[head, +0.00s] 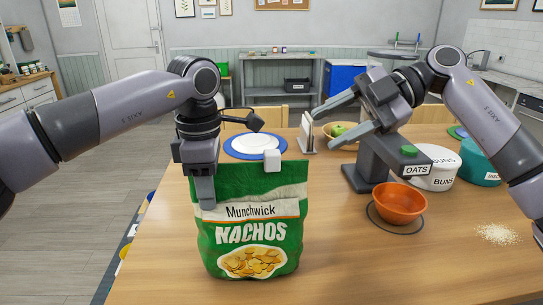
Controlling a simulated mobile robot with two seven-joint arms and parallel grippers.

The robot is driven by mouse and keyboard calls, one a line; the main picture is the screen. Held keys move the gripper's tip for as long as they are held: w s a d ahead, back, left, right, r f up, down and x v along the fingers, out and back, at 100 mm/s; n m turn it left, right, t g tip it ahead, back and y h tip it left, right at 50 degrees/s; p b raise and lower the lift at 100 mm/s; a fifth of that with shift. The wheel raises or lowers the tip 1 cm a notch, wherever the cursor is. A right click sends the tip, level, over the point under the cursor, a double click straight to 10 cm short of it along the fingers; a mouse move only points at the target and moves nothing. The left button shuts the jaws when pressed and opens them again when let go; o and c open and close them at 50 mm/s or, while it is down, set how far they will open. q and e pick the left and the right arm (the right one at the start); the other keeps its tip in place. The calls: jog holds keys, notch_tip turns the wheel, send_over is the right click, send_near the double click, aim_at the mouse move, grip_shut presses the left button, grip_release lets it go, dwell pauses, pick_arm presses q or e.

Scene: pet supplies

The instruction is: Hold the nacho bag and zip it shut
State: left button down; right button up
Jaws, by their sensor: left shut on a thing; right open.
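The green nacho bag (250,235) stands upright on the wooden table, its printed front facing me. A small white block (272,159), seemingly the zip slider, sits at the bag's top edge, right of the middle. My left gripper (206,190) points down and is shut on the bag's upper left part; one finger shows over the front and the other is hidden. My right gripper (338,115) is open and empty, up and to the right of the bag. Its fingers point left, apart from the bag and the white block.
A white BUNS canister (436,168) and teal canister (480,162) stand behind. A blue-rimmed plate (255,147) lies behind the bag. Spilled grains (498,234) lie right. The front middle is clear.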

aim_at(271, 162)
jog(key=a+f+m, duration=0.2)
jog(key=a+m, duration=0.1)
jog(key=a+f+m, duration=0.1)
jog(key=a+m, duration=0.2)
jog(key=a, duration=0.1)
jog(key=a+f+m+y, duration=0.1)
jog(key=a+f+m, duration=0.1)
jog(key=a, duration=0.1)
jog(key=shift+a+f+m, duration=0.35)
jog(key=shift+m, duration=0.05)
dwell(0.3)
grip_shut()
